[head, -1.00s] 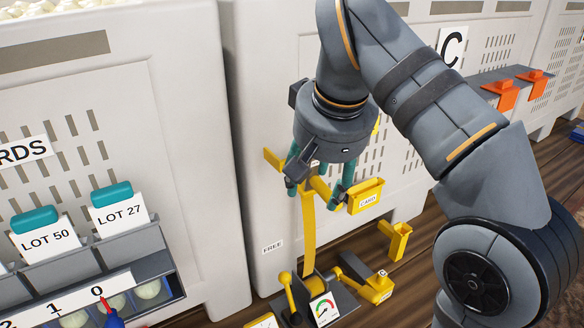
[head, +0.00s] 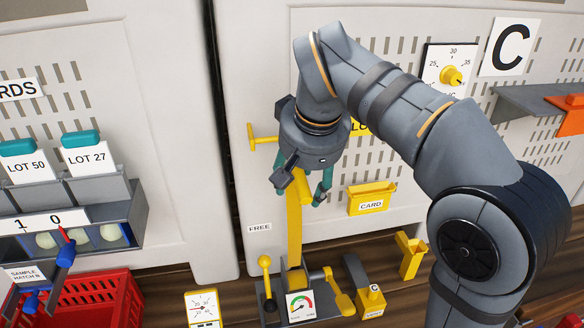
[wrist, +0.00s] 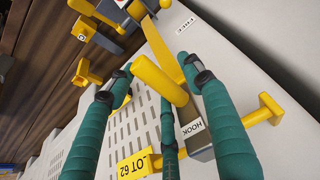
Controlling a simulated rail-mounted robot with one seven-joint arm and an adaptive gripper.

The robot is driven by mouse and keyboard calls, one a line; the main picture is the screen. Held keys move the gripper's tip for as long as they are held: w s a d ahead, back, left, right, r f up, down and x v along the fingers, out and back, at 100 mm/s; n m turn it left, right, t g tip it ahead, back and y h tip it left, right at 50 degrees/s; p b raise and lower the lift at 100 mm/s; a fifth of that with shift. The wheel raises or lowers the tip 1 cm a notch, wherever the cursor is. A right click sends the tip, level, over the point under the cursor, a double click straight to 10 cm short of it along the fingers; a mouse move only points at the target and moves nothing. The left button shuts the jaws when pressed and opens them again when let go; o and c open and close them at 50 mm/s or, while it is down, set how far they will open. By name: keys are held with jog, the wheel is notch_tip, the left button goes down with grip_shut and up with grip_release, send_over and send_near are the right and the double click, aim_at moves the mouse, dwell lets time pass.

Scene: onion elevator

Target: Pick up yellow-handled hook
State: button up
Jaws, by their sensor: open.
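The yellow-handled hook (wrist: 161,83) has a thick yellow handle sticking out from a grey block labelled HOOK (wrist: 199,138) on the pale panel. A long yellow strap (head: 295,235) runs down from it to a winch (head: 297,287). My gripper (head: 300,190) is open at the handle, in front of the panel. In the wrist view its teal fingers (wrist: 160,85) stand around the handle, apart from one another. Whether any finger touches the handle I cannot tell. In the head view the gripper hides most of the hook.
A yellow T-shaped peg (head: 262,141) sticks out left of my gripper, close to it. A yellow CARD holder (head: 370,201) is on the panel to the right. Below are a yellow bracket (head: 410,256) and a red crate (head: 95,300).

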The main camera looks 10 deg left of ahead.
jog(key=shift+w+f, duration=0.1)
jog(key=shift+f, duration=0.15)
jog(key=shift+d, duration=0.15)
jog(key=shift+c, duration=0.9)
grip_shut()
